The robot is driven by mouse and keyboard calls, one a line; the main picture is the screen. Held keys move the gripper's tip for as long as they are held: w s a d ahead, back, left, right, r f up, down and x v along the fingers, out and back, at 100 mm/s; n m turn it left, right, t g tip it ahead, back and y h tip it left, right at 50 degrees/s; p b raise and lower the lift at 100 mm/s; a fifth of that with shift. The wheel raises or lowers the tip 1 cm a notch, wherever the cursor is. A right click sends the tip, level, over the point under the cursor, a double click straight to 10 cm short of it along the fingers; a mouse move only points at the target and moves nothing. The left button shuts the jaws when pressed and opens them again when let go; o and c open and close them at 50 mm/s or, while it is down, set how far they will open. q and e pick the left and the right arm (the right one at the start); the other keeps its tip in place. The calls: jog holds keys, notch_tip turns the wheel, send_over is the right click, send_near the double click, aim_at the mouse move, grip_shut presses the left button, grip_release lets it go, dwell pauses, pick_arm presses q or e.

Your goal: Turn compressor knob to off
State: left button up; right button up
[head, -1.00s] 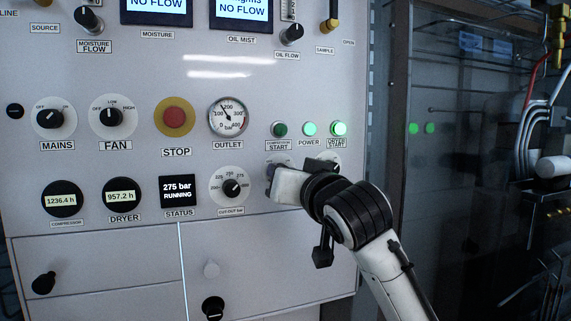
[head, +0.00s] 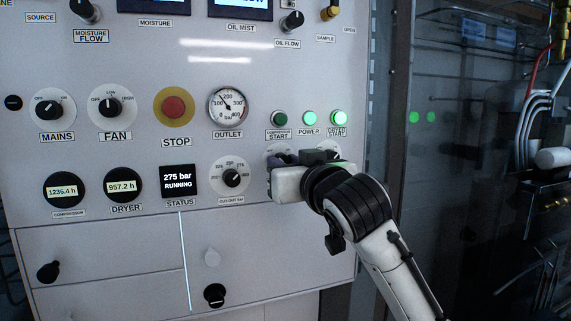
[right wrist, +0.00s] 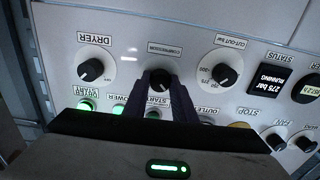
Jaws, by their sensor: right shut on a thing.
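The compressor knob (right wrist: 158,80) is a black knob on a white round dial, under the label COMPRESSOR in the upside-down right wrist view. My right gripper (right wrist: 160,88) has its dark purple fingers on either side of this knob and is shut on it. In the head view my right gripper (head: 281,160) is against the panel (head: 120,225), right of the cut-out dial, and hides the compressor knob. Which setting the knob points to is not clear. The status display (head: 178,180) reads 275 bar RUNNING. My left gripper is not in view.
The dryer knob (right wrist: 92,70) and the cut-out knob (right wrist: 222,74) flank the compressor knob. Above the gripper sit the dark green compressor start button (head: 280,119), the lit power light (head: 310,118) and the lit dryer start button (head: 339,118). The red stop button (head: 174,107) is farther left.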

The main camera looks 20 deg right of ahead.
jog(key=o, duration=1)
jog(key=shift+o, duration=0.2)
jog(key=s+b, duration=0.1)
jog(key=s, duration=0.9)
jog(key=shift+s+d+b, duration=0.2)
jog(key=shift+b, duration=0.2)
jog(key=shift+f, duration=0.15)
notch_tip(320, 180, down, 36)
jog(key=a+n+g+y, duration=0.1)
jog(key=a+g+y, duration=0.1)
jog(key=g, duration=0.3)
jog(key=s+f+g, duration=0.4)
jog(key=s+f, duration=2.1)
jog(key=f, duration=0.3)
jog(key=shift+s+a, duration=0.2)
jog(key=shift+s, duration=0.05)
